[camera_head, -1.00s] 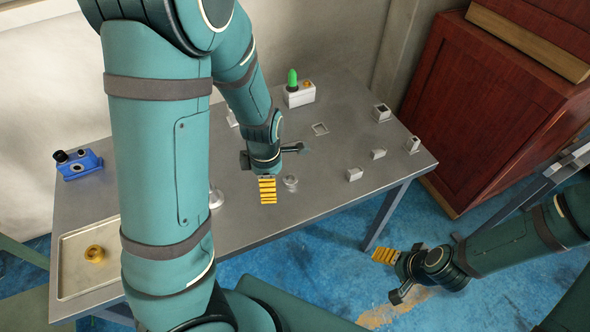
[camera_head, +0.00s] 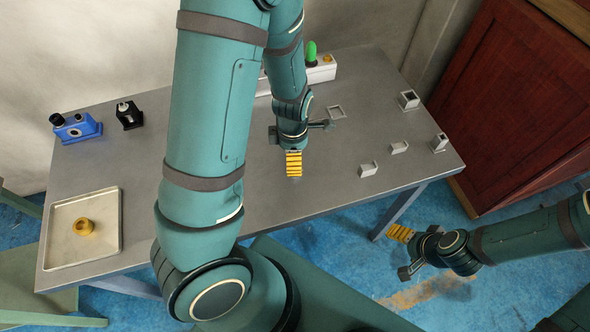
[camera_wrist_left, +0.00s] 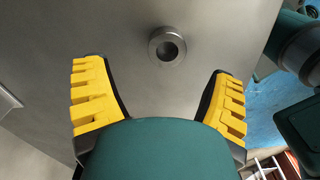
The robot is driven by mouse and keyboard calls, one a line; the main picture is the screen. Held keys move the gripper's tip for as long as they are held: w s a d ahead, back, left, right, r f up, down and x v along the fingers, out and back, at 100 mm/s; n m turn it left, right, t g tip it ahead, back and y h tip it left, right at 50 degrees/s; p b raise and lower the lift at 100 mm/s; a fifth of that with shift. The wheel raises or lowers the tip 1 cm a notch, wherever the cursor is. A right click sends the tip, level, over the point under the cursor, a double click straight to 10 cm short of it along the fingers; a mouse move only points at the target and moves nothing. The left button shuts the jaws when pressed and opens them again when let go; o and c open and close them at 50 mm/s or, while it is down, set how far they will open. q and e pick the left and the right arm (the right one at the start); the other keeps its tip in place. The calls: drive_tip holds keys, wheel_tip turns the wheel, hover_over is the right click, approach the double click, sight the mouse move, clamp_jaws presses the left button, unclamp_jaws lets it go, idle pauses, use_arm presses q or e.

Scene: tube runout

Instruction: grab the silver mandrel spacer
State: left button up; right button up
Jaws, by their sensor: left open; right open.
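The silver mandrel spacer (camera_wrist_left: 167,47), a round ring with a dark hole, lies on the grey metal table. In the left wrist view it sits between and slightly beyond the two yellow fingertips, touching neither. My left gripper (camera_wrist_left: 158,72) is open and empty. In the head view the left gripper (camera_head: 293,163) is over the middle of the table and hides nearly all of the spacer. My right gripper (camera_head: 400,233) is open and empty, off the table's front right edge above the blue floor.
A tray (camera_head: 113,245) with a brass ring (camera_head: 83,227) is at the table's left. A blue device (camera_head: 77,129) and a black device (camera_head: 129,115) stand at the back left. Small grey blocks (camera_head: 368,169) stand on the right. A white block with a green piece (camera_head: 312,54) is at the back.

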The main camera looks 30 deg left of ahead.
use_arm(q)
drive_tip(key=shift+s+d+f, duration=0.1)
drive_tip(key=shift+s+f, duration=0.05)
drive_tip(key=shift+f, duration=0.45)
drive_tip(key=f, duration=0.1)
drive_tip(key=f+b, duration=0.1)
drive_tip(key=f, duration=0.2)
drive_tip(key=shift+d+f, duration=0.15)
drive_tip(key=shift+d, duration=0.15)
drive_tip(key=c, duration=1.4)
